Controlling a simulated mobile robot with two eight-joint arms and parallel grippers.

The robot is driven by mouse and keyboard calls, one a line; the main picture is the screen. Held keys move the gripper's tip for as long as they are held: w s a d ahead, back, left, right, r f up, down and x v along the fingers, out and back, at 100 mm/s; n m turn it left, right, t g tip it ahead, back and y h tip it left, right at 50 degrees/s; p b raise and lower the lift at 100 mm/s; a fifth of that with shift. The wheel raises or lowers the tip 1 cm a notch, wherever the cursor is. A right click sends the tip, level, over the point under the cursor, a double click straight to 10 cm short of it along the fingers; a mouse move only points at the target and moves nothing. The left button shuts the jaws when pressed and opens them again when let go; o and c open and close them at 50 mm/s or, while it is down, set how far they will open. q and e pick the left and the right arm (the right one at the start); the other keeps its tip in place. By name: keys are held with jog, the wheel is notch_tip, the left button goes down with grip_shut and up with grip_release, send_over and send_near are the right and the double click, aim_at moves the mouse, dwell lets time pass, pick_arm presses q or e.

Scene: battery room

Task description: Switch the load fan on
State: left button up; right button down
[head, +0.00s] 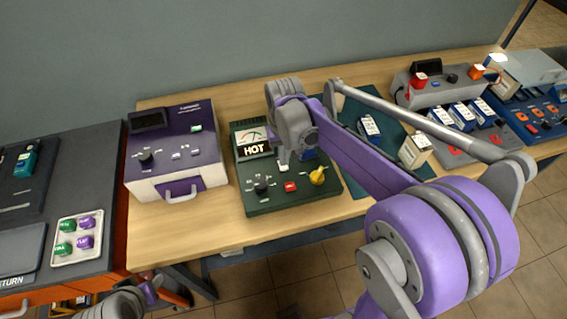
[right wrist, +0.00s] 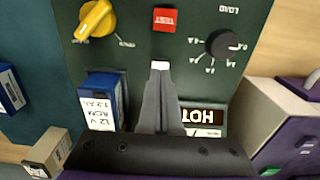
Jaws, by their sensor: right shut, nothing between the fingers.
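The dark green load tester (head: 290,200) stands on the wooden table, with a needle meter, a lit HOT display (head: 254,149), a black load knob (head: 261,187), a red TEST button (head: 290,187) and a yellow rotary switch (head: 318,176). In the right wrist view the tester panel (right wrist: 140,50) appears upside down. My right gripper (head: 283,165) is shut and empty over the panel; its fingertips (right wrist: 160,70) end just short of the red button (right wrist: 165,20). A small white piece shows at the tips; I cannot tell whether it is a switch. No fan is clearly identifiable. My left gripper (head: 150,288) shows partly at bottom left.
A blue-labelled battery (right wrist: 102,100) sits beside the fingers. A purple-topped unit (head: 175,150) stands left of the tester. Bare table (head: 215,225) shows in front of the purple unit.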

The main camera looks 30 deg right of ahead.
pick_arm(q)
jog(key=shift+s+f+b, duration=0.3)
jog(key=shift+f+b, duration=0.25)
jog(key=shift+f, duration=0.2)
pick_arm(e)
jog(key=shift+f, duration=0.9)
pick_arm(q)
jog(key=shift+r, duration=0.15)
pick_arm(e)
jog(key=shift+r, duration=0.15)
jog(key=shift+r+p, duration=1.8)
jog(key=shift+r, duration=1.6)
pick_arm(q)
jog(key=r, duration=0.1)
jog(key=w+r, duration=0.1)
jog(key=r, duration=0.1)
jog(key=w+r, duration=0.1)
jog(key=shift+w+r, duration=0.1)
jog(key=shift+r, duration=0.3)
pick_arm(e)
jog(key=s+a+f+n+t, duration=0.1)
jog(key=s+a+t, duration=0.2)
jog(key=s, duration=0.3)
jog(key=s+a+f+n+t, duration=0.1)
jog(key=s+a+t, duration=0.1)
jog(key=s, duration=0.5)
jog(key=shift+s+a+f+n+t, duration=0.2)
jog(key=shift+a+f+n+t, duration=0.15)
jog(key=shift+a, duration=0.55)
